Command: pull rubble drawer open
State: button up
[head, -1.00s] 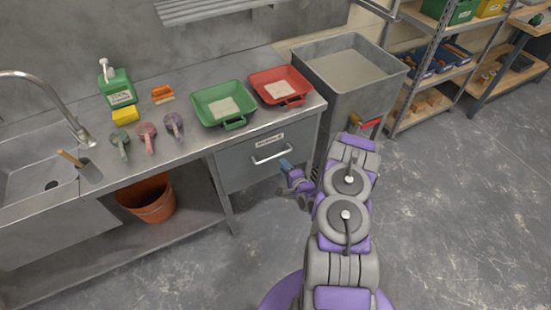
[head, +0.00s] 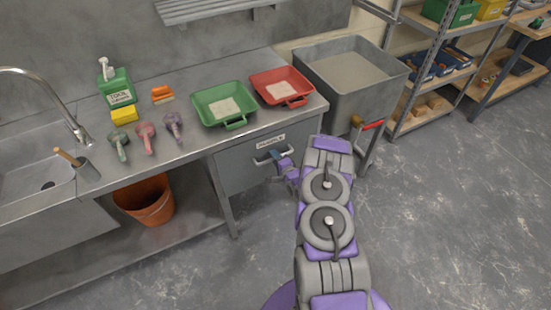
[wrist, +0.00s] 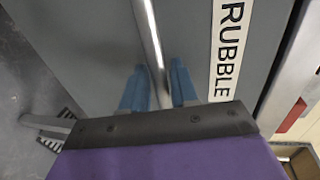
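The grey rubble drawer (head: 240,170) is under the right end of the steel counter, with a white RUBBLE label (head: 270,142) and a metal bar handle (head: 262,161). The drawer looks closed. My gripper (head: 275,155) is at the right part of the handle. In the wrist view, the handle (wrist: 149,35) runs between the two blue fingertips of my gripper (wrist: 158,72). The fingers are apart, with a small gap visible on each side of the bar. The RUBBLE label (wrist: 227,50) is to the right of the fingers.
A green tray (head: 210,115) and a red tray (head: 262,92) stand on the counter above. A grey tub (head: 340,100) with a red-handled valve (head: 372,125) stands to the right. An orange bucket (head: 145,212) is under the counter. The floor in front is clear.

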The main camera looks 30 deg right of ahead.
grip_shut()
jog(key=shift+s, duration=0.1)
